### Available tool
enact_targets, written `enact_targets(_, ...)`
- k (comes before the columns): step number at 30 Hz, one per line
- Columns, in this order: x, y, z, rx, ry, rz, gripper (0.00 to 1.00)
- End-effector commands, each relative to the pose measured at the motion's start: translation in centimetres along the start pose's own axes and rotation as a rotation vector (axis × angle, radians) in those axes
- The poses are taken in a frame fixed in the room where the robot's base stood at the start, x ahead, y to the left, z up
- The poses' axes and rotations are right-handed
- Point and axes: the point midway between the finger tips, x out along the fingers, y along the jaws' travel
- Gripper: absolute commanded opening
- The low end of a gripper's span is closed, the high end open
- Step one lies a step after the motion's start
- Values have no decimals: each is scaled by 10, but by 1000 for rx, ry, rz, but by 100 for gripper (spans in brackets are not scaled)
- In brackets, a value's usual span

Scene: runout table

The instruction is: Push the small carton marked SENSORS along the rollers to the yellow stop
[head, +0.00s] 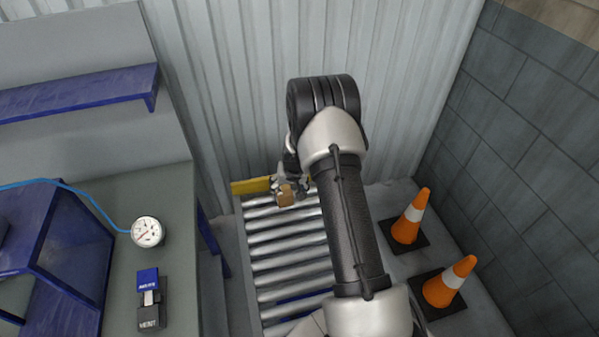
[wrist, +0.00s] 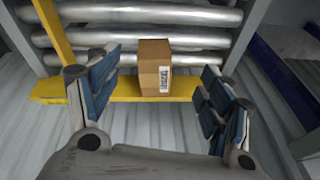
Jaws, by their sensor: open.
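The small brown carton (head: 286,197) sits at the far end of the rollers, close to the yellow stop (head: 250,186). In the wrist view the carton (wrist: 151,66) stands upright with a white label on one face; the print is too small to read. It overlaps the yellow stop (wrist: 118,90) in that view, and I cannot tell whether they touch. My gripper (wrist: 160,87) is open, with its blue-padded fingers spread wide left and right of the carton and clear of it. In the head view my gripper (head: 290,186) is small and partly hidden by my arm.
Two orange cones (head: 411,217) (head: 450,282) stand on the floor to the right. A grey bench (head: 178,215) with a gauge (head: 148,232) is on the left.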

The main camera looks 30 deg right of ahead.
Motion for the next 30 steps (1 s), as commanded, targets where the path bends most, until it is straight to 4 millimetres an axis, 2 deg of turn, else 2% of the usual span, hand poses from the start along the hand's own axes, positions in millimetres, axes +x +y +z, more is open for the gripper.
enact_targets(3, -14, -13, -24, -166, 74, 21, 73)
enact_targets(6, -20, -18, -34, -239, 107, 32, 73)
enact_targets(19, -20, -19, -37, -264, 117, 36, 73)
enact_targets(23, -9, -18, -38, -263, 116, 36, 73)
enact_targets(30, 35, -17, -42, -262, 115, 36, 73)
